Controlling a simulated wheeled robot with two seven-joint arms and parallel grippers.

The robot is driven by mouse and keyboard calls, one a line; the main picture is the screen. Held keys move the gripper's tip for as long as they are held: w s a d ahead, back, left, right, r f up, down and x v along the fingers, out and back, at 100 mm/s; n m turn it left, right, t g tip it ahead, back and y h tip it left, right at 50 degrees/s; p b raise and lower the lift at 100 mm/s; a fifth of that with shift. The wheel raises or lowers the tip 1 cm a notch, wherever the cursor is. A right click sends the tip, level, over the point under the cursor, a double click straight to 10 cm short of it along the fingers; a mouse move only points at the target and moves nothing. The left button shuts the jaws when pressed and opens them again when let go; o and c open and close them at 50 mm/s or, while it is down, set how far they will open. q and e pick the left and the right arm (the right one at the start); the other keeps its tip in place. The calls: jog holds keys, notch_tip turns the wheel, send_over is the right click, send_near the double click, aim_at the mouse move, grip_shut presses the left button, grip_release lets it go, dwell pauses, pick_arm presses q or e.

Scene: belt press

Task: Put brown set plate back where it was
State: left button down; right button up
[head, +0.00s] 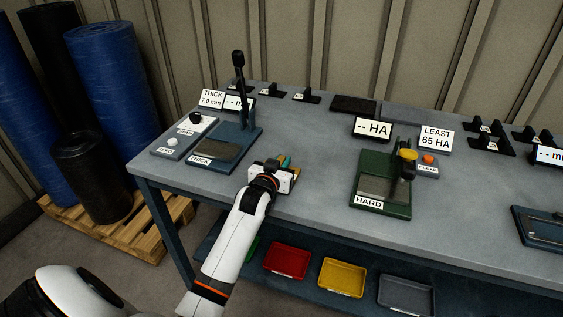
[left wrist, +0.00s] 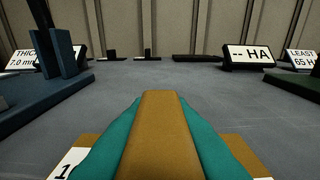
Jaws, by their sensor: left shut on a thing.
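My left gripper (head: 285,163) is over the front part of the grey bench, between the THICK press and the HARD tester. In the left wrist view its teal fingers are shut on the upright brown middle of the brown set plate (left wrist: 160,130). Wider brown parts of the plate show low on both sides, with a white label reading "1" at the left. The rest of the plate is hidden by the fingers and the frame edge. I cannot tell whether the plate touches the bench. My right gripper is not in view.
The THICK press (head: 222,142) with its upright lever stands left, the green HARD tester (head: 382,182) right. Small black stands (head: 272,91) and a dark flat pad (head: 354,104) lie along the back. The bench (head: 310,140) between is clear. Coloured trays (head: 342,277) sit below.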

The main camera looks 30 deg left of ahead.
pick_arm(q)
jog(key=c, duration=1.3)
grip_release()
jog(key=shift+r, duration=0.1)
jog(key=shift+o, duration=0.2)
jog(key=shift+f, duration=0.2)
jog(key=v, duration=1.2)
jog(key=shift+d+r, duration=0.1)
